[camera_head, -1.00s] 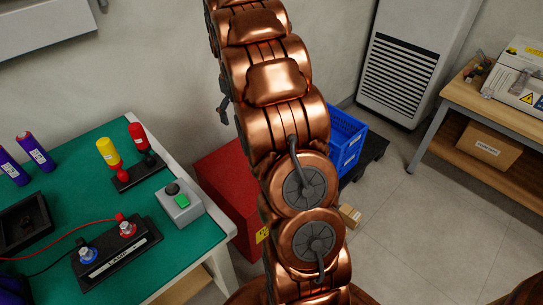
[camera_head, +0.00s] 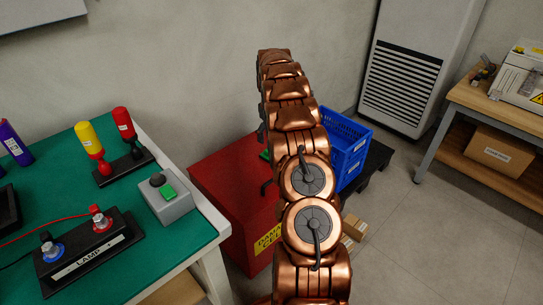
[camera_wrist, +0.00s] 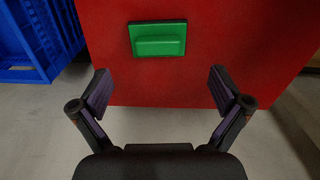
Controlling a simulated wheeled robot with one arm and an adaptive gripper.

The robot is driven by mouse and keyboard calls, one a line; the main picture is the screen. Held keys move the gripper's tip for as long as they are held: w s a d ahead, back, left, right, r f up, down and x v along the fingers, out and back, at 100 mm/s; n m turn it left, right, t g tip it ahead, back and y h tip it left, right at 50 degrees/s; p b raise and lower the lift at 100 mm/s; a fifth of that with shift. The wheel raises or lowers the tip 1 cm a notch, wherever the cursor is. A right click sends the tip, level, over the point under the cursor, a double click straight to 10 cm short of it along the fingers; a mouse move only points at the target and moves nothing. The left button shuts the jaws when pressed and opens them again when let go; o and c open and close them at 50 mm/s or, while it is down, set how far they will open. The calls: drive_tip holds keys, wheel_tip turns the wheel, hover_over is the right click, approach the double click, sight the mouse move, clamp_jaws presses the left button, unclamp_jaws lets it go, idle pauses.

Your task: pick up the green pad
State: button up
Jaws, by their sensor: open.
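The green pad (camera_wrist: 158,39) is a small green block with a raised middle, lying on a face of the red box (camera_wrist: 230,25). The wrist view shows it whole, centred between my fingers and beyond their tips, not touched. My gripper (camera_wrist: 161,90) is open and empty, its two dark fingers spread wide. In the head view the red box (camera_head: 225,185) stands on the floor behind my copper arm. A small bit of green shows there beside the arm; my gripper is hidden in that view.
A blue crate (camera_head: 346,140) stands right of the red box, and also at the left of the wrist view (camera_wrist: 22,52). A green-topped table (camera_head: 130,215) is at left, with a grey button box (camera_head: 168,203). Small cartons (camera_head: 353,226) lie on the floor.

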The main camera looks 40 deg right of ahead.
drive_tip(key=shift+d+f+b, duration=0.15)
drive_tip(key=shift+f+b, duration=0.85)
drive_tip(key=shift+f, duration=2.75)
drive_tip(key=shift+c, duration=0.4)
drive_tip(key=shift+f, duration=0.1)
drive_tip(key=c, duration=1.2)
